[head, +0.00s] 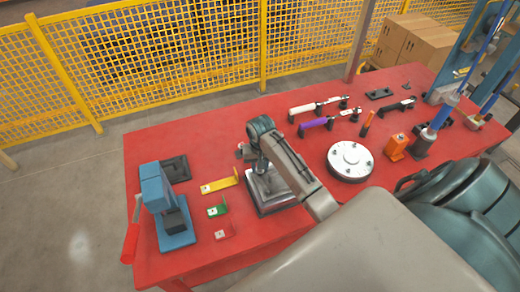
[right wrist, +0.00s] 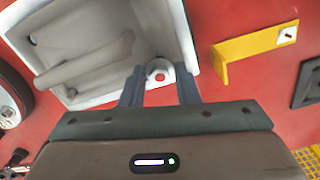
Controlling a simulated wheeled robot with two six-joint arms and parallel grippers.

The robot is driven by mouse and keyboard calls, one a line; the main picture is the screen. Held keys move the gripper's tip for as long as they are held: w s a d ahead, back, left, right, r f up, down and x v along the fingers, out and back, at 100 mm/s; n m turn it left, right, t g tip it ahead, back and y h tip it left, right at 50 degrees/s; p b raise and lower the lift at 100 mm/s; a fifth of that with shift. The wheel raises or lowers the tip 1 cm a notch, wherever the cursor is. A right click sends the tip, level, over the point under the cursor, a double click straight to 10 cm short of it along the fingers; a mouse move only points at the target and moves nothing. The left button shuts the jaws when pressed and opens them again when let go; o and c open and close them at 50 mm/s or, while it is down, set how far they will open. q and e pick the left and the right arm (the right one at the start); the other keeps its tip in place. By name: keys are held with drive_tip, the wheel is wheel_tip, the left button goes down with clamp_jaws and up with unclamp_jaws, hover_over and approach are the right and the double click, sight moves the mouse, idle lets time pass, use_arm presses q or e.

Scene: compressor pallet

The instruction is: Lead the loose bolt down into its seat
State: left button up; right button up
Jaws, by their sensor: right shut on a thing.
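My right gripper (head: 245,153) reaches over the back left corner of a grey box-like housing (head: 272,205) on the red table. In the right wrist view its two fingers (right wrist: 160,88) are shut on a small pale rounded piece (right wrist: 157,68) with a red spot in its middle. I cannot tell whether this piece is the bolt or a lug of the housing (right wrist: 60,15). A white round flange (head: 350,160) with several bolts lies to the right. I cannot single out the loose bolt or its seat. My left gripper is not in view.
Yellow (head: 220,184), green (head: 217,210) and red (head: 224,231) brackets lie left of the housing. A blue press-like stand (head: 178,237) is further left. Behind the flange are white (head: 310,107) and purple (head: 314,123) handled tools; an orange block (head: 395,146) stands right.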

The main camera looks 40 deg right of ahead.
drive_tip(key=shift+f, duration=0.35)
drive_tip(key=o, duration=1)
wheel_tip(320, 180, up, 7)
drive_tip(key=b, duration=0.2)
drive_tip(key=shift+b, duration=0.3)
wheel_tip(320, 180, up, 4)
drive_tip(key=shift+s+f+p, duration=0.1)
drive_tip(key=shift+p, duration=1.1)
